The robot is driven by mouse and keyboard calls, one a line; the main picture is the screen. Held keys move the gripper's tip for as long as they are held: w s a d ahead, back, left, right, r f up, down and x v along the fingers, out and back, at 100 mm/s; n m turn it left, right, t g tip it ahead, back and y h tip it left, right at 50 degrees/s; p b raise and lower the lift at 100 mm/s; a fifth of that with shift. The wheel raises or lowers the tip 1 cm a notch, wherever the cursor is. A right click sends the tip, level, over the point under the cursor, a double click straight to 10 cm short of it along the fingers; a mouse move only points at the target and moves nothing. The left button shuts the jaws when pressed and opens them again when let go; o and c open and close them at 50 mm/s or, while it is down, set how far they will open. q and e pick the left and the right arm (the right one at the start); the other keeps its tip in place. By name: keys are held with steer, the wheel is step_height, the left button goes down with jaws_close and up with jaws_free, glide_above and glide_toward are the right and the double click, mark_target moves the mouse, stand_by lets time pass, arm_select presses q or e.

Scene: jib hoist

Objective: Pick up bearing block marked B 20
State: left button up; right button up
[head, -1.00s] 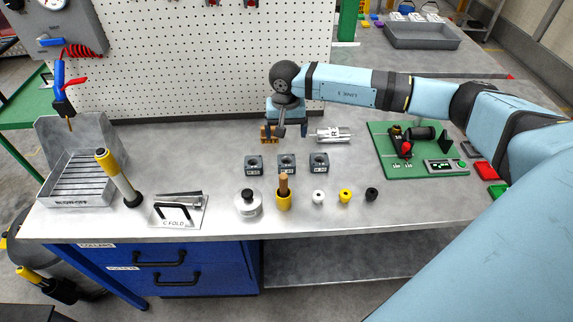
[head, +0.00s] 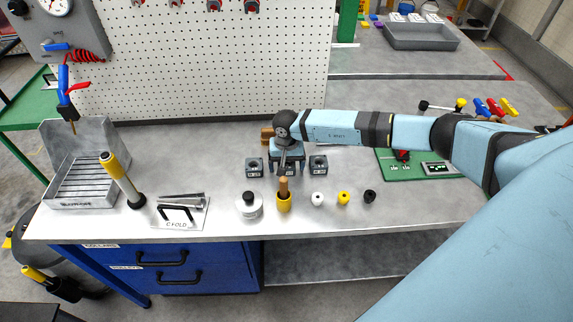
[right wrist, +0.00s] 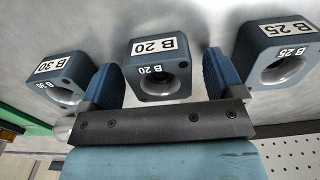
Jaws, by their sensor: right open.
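The bearing block marked B 20 (right wrist: 157,68) is a grey-blue block with a round bore, in the middle of three in the right wrist view. In the head view it (head: 290,172) is partly hidden beneath my right gripper (head: 288,166). My right gripper (right wrist: 161,76) is open, with one blue finger on each side of the B 20 block. I cannot tell whether the fingers touch it. The block marked B 30 (right wrist: 58,78) is left of it in the wrist view, and the block marked B 25 (right wrist: 278,55) is right. My left gripper is not in view.
White, yellow and black knobs (head: 344,198) are to the right. The pegboard (head: 200,60) stands behind.

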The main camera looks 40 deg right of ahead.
steer(key=shift+c, duration=0.2)
steer(key=c, duration=1.1)
steer(key=shift+c, duration=0.9)
steer(key=shift+r, duration=0.15)
